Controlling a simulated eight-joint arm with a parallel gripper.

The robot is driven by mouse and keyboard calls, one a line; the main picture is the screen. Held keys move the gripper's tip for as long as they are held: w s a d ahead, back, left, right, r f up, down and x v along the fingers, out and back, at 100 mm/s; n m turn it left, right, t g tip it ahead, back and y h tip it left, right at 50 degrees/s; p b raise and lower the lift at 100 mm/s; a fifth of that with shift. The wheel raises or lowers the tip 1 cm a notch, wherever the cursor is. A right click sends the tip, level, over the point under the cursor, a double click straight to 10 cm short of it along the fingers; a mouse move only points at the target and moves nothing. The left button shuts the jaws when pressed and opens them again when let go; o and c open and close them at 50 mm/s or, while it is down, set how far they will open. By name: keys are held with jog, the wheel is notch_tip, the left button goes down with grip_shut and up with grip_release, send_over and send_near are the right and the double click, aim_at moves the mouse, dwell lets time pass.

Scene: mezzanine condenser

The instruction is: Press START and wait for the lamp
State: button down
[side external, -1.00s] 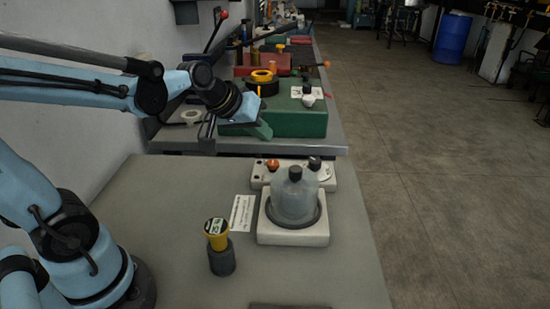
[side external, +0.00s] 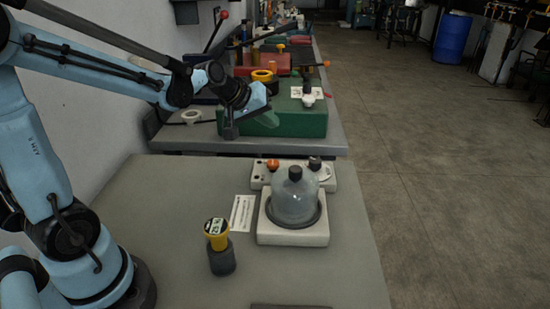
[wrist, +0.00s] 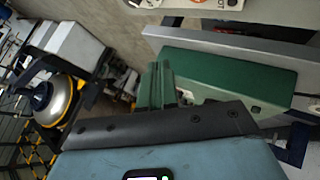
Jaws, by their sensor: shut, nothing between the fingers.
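A white control panel (side external: 263,180) stands behind the bell jar, with an orange button (side external: 273,165) at its left and a black knob (side external: 315,163) at its right. I cannot read a START label or pick out a lamp. The clear bell jar (side external: 293,200) with a black top sits on a white base (side external: 292,238) in front of the panel. My gripper (side external: 270,119) is shut and empty, above and behind the panel, near the green box. In the wrist view, my green fingers (wrist: 160,84) are together, and the orange button (wrist: 232,3) shows at the top edge.
A yellow-topped dark cylinder (side external: 220,246) stands at the table's front left, beside a printed card (side external: 242,213). The grey table (side external: 330,275) is clear at front right.

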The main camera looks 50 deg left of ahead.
aim_at(269, 163)
jog(key=shift+f, duration=4.15)
jog(key=shift+f, duration=0.1)
jog(key=shift+f, duration=0.35)
jog(key=shift+f, duration=0.6)
jog(key=shift+r, duration=1.05)
jog(key=shift+r, duration=2.5)
